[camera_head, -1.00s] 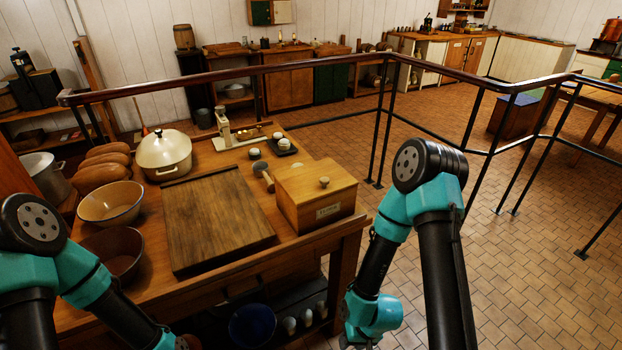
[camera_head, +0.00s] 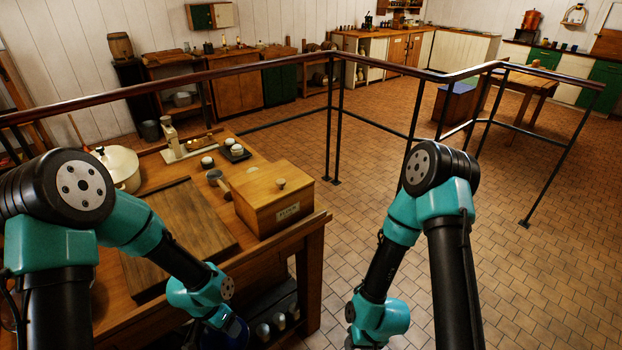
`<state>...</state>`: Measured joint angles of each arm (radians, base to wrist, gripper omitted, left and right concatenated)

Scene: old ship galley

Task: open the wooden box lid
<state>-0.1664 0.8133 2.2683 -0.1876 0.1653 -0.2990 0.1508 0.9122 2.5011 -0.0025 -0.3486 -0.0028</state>
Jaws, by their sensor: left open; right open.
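The wooden box (camera_head: 274,204) stands at the right end of the wooden table. My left arm reaches in from the left, in front of the cutting board, and bends down at the table's front edge. My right arm stands to the right of the table, over the floor, and also points down. Both grippers lie below the picture's lower edge, so neither can be seen. Neither arm touches the box.
A dark wooden cutting board (camera_head: 186,232) lies left of the box. A white pot (camera_head: 122,168), a scale (camera_head: 172,140), a mallet (camera_head: 216,180) and a small dark tray (camera_head: 235,153) are behind. A railing (camera_head: 330,57) runs beyond the table. The floor to the right is clear.

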